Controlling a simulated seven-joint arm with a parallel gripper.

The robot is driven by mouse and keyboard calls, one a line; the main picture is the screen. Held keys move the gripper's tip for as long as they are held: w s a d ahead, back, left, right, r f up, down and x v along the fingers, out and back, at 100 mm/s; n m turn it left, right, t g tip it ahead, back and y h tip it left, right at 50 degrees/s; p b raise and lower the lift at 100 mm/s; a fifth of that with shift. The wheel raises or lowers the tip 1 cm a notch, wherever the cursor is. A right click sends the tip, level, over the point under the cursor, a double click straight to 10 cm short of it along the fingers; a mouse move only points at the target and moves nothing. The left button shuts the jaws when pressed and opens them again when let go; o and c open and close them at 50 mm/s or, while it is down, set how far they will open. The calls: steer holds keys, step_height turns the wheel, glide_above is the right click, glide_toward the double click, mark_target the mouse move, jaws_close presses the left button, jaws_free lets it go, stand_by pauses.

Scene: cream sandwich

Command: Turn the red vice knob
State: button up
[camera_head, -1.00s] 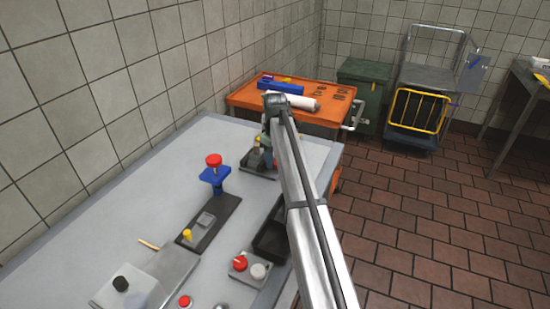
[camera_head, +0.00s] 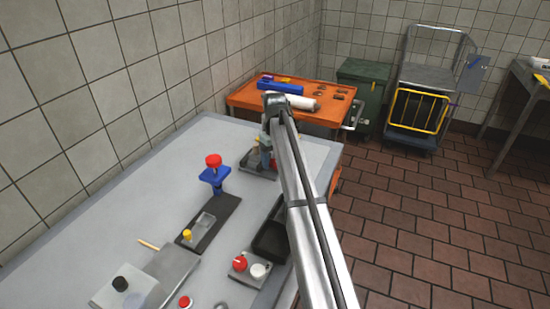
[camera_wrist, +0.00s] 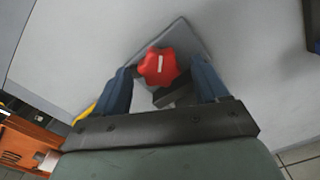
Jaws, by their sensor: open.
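The red vice knob (camera_wrist: 158,66) is lobed with a white mark on top. In the wrist view it sits between the two dark blue fingers of my gripper (camera_wrist: 160,70), with a gap visible on each side. My gripper is open. Below the knob lies a dark grey base plate (camera_wrist: 188,38), with a dark block partly hidden under the knob. In the head view the vice's dark base (camera_head: 250,163) is at the far end of the grey table, and my gripper (camera_head: 265,160) is over it.
An orange cart (camera_head: 240,98) is just beyond the table's far end. The table's left side is mostly clear.

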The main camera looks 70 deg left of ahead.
steer(key=n, duration=0.3)
step_height(320, 180, up, 14)
steer(key=w+a+m+t+h, duration=0.1)
steer(key=w+a+h, duration=0.1)
steer(key=w, duration=0.1)
steer(key=s+a+f+n+t+h, duration=0.1)
steer(key=s+a+f, duration=0.8)
steer(key=s+a, duration=0.1)
steer(key=shift+s+a+f+h, duration=0.15)
steer(key=shift+s+h, duration=0.15)
steer(key=shift+s, duration=0.05)
stand_by(0.7)
stand_by(0.5)
